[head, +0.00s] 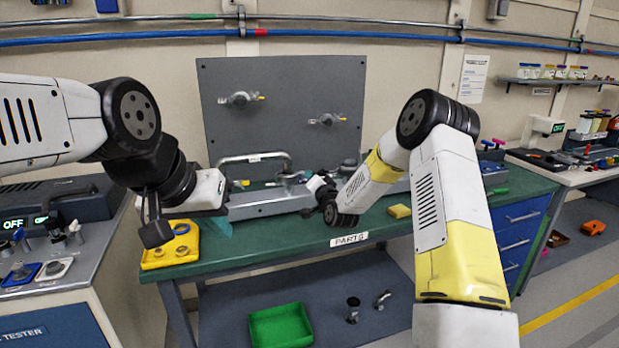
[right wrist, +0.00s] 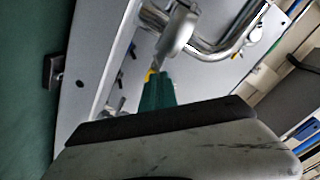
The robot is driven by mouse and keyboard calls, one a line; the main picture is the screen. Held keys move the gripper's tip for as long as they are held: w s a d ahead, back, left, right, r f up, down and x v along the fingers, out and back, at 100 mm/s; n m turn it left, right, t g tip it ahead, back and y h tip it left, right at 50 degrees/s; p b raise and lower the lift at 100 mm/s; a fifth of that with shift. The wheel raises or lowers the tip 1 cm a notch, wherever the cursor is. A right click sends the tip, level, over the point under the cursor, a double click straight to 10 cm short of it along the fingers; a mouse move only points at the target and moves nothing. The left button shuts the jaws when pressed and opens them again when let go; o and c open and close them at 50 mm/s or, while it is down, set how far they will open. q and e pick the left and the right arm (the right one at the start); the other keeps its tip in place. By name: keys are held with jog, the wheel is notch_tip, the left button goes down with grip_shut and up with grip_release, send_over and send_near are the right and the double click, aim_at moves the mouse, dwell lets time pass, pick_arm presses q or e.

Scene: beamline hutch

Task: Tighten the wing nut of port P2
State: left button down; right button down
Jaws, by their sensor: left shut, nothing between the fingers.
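A silver manifold (head: 270,206) with a bent pipe (head: 232,160) lies on the green bench; the pipe also shows in the right wrist view (right wrist: 225,48). Metal clamp hardware (head: 290,178) sits at the pipe's right end. I cannot read which port is P2. My left gripper (head: 222,228) is shut and empty over the bench's left front, beside the manifold's left end.
A yellow tray (head: 153,260) with round parts stands at the bench's left corner. A grey upright panel (head: 285,78) carries two clamps behind. A green bin (head: 281,326) is on the lower shelf. The bench front is mostly clear.

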jog(key=shift+d+f+m, duration=0.1)
jog(key=shift+f+m, duration=0.3)
jog(key=shift+m, duration=2.15)
jog(key=shift+f+m, duration=0.4)
jog(key=shift+m, duration=2.1)
jog(key=shift+d+f+m, duration=0.1)
jog(key=shift+f+m, duration=0.3)
jog(key=shift+m, duration=2.15)
jog(key=c, duration=1.9)
grip_release()
jog(key=shift+s, duration=0.15)
